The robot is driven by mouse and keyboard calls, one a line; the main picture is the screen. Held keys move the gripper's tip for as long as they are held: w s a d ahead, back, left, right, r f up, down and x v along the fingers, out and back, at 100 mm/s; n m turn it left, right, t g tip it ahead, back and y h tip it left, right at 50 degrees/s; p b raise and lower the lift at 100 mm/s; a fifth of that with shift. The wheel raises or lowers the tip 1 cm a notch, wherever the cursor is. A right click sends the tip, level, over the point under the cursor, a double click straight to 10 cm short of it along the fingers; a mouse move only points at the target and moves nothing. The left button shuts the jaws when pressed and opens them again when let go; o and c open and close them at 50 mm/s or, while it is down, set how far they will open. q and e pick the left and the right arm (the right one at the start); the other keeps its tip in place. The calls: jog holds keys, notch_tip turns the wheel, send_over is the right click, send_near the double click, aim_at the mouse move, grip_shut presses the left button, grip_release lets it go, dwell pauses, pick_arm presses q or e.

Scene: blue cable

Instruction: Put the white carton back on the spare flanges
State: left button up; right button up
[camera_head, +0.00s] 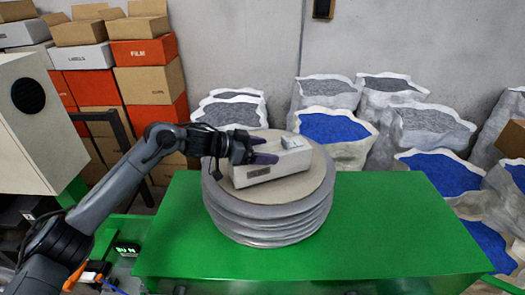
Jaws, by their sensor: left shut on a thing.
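The white carton (284,168) is a long pale box with a dark label on its near side. It is over the tan top of the stack of grey round flanges (268,222) on the green table. I cannot tell whether it touches the top or is held slightly above it. My left gripper (266,158) reaches in from the left. Its purple fingers are shut on the carton near its left end and hide part of it. A small grey-white piece (291,143) shows on the carton's top. My right gripper is not in view.
The green table (400,230) is clear to the right of the stack. Open sacks of blue (333,128) and grey granules stand behind and to the right. Stacked boxes (145,52) stand at the back left, and a pale cabinet (35,125) stands at the left.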

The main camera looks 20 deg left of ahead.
pick_arm(q)
jog(key=shift+f, duration=0.2)
dwell(0.3)
jog(key=o, duration=1.7)
jog(key=shift+f, duration=0.3)
jog(key=shift+r, duration=0.1)
jog(key=shift+s+a+r, duration=0.15)
jog(key=shift+s+a, duration=0.05)
jog(key=shift+a, duration=0.1)
jog(key=b+v, duration=0.2)
jog(key=v, duration=0.9)
jog(key=shift+b, duration=0.4)
jog(key=shift+s, duration=0.1)
